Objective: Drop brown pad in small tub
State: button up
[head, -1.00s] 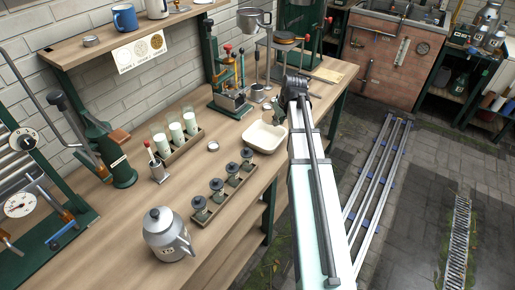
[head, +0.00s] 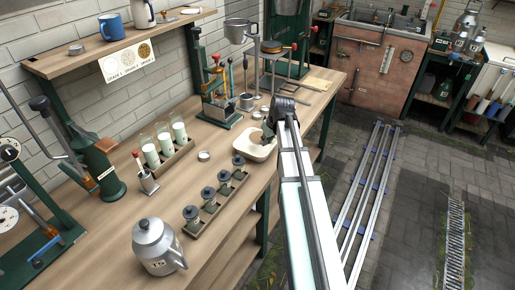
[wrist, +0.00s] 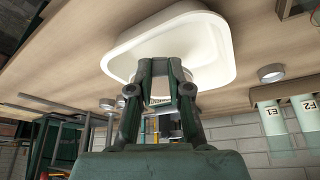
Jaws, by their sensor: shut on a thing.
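The small cream tub (head: 252,152) stands on the bench near its right edge. In the wrist view the tub (wrist: 215,50) fills the upper middle. My gripper (head: 268,133) is over the tub in the head view, with my arm reaching in from the lower right. In the wrist view the fingertips of my gripper (wrist: 160,67) overlap the tub, close together and pointing at its inside. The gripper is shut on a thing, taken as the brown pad. The pad itself is hidden or too small to make out. I cannot tell whether the fingers touch the tub.
A rack of weights or stoppers (head: 222,196) and a small metal lid (head: 204,156) lie left of the tub. A rack of milk bottles (head: 165,160) is farther left. A green press (head: 217,100) stands behind. A milk can (head: 157,247) stands in front.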

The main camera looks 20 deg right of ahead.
jog(key=o, duration=0.9)
jog(key=v, duration=1.2)
